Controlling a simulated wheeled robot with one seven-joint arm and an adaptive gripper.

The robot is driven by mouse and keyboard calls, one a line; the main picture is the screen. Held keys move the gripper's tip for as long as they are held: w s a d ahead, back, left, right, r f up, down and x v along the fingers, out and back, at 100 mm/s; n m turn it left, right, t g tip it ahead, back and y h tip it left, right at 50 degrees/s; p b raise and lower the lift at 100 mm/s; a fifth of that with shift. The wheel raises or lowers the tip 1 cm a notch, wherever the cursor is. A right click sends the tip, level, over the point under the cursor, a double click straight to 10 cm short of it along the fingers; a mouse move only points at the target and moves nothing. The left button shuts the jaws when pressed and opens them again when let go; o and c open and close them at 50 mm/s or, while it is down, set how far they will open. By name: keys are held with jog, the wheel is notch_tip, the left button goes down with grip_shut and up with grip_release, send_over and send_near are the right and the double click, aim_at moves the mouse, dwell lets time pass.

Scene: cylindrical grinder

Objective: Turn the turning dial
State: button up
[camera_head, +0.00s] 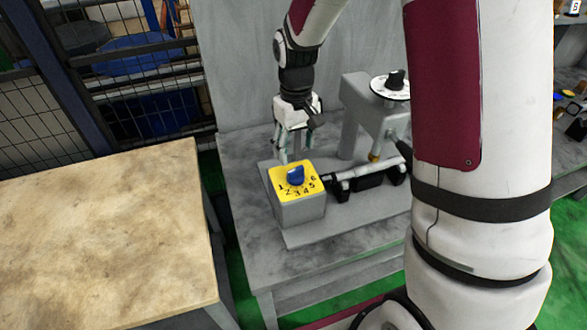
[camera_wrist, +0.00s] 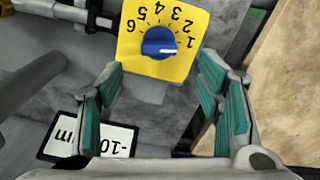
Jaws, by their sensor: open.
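The turning dial (camera_head: 296,175) is a blue knob on a yellow plate (camera_head: 280,184) numbered 1 to 6, on top of a grey box (camera_head: 302,211). In the wrist view the knob (camera_wrist: 158,43) shows a white pointer mark aimed near the 1, and the plate (camera_wrist: 133,49) appears upside down. My gripper (camera_head: 293,153) is just behind the box in the head view. In the wrist view my gripper (camera_wrist: 160,92) has its green-padded fingers spread wide, with nothing between them. The knob lies beyond the fingertips and is not touched.
The box stands on a grey machine table (camera_head: 243,236). Behind it is a grinder head (camera_head: 367,115) with a second black dial (camera_head: 396,80). A metal shaft assembly (camera_head: 366,177) is right of the box. A wooden table (camera_head: 110,240) stands left; a grey panel (camera_head: 240,70) rises behind.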

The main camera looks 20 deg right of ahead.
aim_at(296, 169)
notch_tip(296, 169, down, 9)
jog(key=shift+d+r+p, duration=0.1)
jog(key=shift+r+p, duration=0.05)
jog(key=shift+p, duration=0.25)
jog(key=shift+c, duration=0.6)
jog(key=c, duration=1)
